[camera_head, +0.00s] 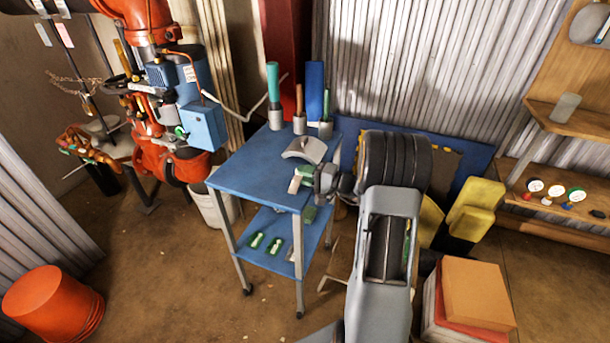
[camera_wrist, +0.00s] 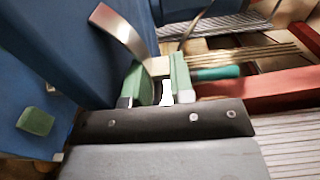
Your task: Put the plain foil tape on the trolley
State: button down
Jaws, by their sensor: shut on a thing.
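The trolley (camera_head: 234,178) is a blue two-shelf cart in the middle of the head view; its blue surface also shows in the wrist view (camera_wrist: 60,45). My gripper (camera_head: 298,180) is at the right front edge of its top shelf, and its green fingers also show in the wrist view (camera_wrist: 160,75). It is shut on a small pale block-like thing (camera_wrist: 158,66), mostly hidden between the fingers. I cannot tell whether this is the plain foil tape. A curved silver metal piece (camera_head: 304,147) lies on the top shelf just beyond the fingers.
Several upright tools in grey holders, one teal-handled (camera_head: 273,82), stand along the top shelf's back edge. Green-and-white items (camera_head: 274,246) lie on the lower shelf. An orange machine (camera_head: 160,120) stands left. The top shelf's left front is clear.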

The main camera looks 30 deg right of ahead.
jog(key=shift+f, duration=0.1)
jog(key=c, duration=1.3)
grip_release()
jog(key=shift+o, duration=0.2)
